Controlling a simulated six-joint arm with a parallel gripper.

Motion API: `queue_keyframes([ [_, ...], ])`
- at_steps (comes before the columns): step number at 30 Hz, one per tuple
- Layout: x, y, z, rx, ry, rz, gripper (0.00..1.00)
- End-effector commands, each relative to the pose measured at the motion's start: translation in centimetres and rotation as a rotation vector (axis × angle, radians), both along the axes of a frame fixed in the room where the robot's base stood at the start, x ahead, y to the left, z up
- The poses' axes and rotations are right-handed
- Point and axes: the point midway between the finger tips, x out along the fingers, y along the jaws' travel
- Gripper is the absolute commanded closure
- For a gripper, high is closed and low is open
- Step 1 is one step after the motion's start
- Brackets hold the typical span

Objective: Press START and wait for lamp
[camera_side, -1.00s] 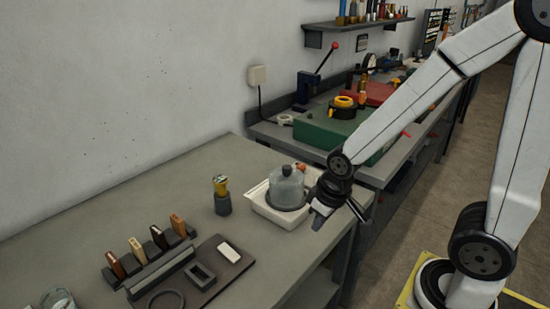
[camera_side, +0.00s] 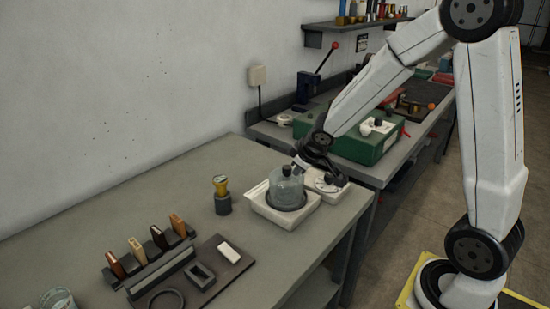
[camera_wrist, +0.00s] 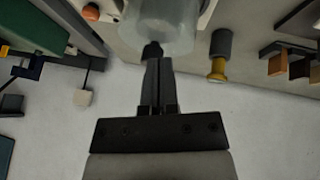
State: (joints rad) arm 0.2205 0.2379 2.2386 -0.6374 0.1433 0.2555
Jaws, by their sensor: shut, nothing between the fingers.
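A clear domed jar (camera_side: 287,187) with a dark top knob stands in a white tray (camera_side: 260,206) at the far right of the near bench. Against it on the right is a white box (camera_side: 325,186) with dark round controls. No START lettering can be read, and I cannot pick out a lamp. My gripper (camera_side: 300,164) is shut and empty, close behind the jar's top. In the wrist view, its fingers (camera_wrist: 154,58) point at the jar (camera_wrist: 160,22), with the dark knob (camera_wrist: 152,49) at their tips. Whether they touch it cannot be told.
A grey holder with a yellow-topped piece (camera_side: 221,196) stands left of the tray. A rack of several handled tools (camera_side: 145,262) and a dark board (camera_side: 210,272) lie front left. A green box (camera_side: 370,148) sits on the bench behind. The bench's middle is clear.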

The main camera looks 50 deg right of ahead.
Motion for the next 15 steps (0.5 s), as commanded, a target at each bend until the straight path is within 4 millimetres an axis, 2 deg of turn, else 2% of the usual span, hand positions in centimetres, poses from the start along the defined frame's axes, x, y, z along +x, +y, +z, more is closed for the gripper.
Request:
queue_keyframes([
  [6, 3.1, -3.4, 0.5, -0.059, -0.061, 0.04, 1.0],
  [15, 6.5, -8.2, 1.0, -0.135, -0.125, 0.111, 1.0],
])
